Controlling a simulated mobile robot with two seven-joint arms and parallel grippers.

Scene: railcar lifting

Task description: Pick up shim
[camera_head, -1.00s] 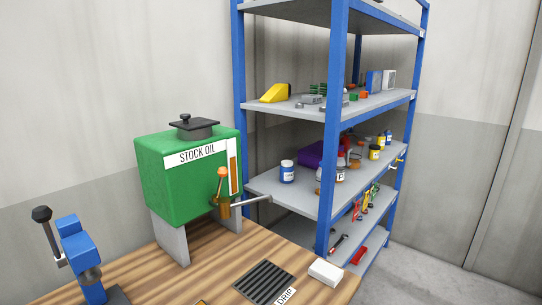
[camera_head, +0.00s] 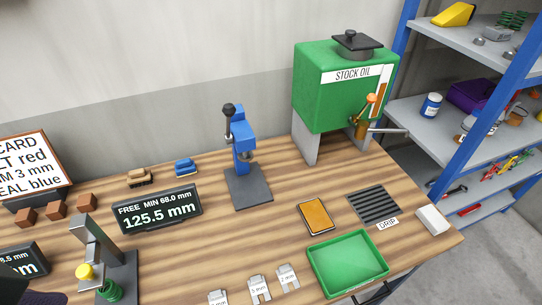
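Several slotted metal shims with white labels lie in a row at the bottom edge of the view. The right shim (camera_head: 288,278) seems to read 2 mm. The middle shim (camera_head: 259,290) reads what looks like 3 mm, though the print is small. The left shim (camera_head: 217,298) is cut off by the frame edge, and its number is unclear. A card (camera_head: 35,165) at the left shows a line ending in "M 3 mm".
A green tray (camera_head: 348,263) sits right of the shims, with an orange-topped pad (camera_head: 315,216) behind it. A display (camera_head: 158,209) reads 125.5 mm. A blue press (camera_head: 243,160), a green oil tank (camera_head: 340,90) and a grey stand (camera_head: 100,255) stand on the wooden bench.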

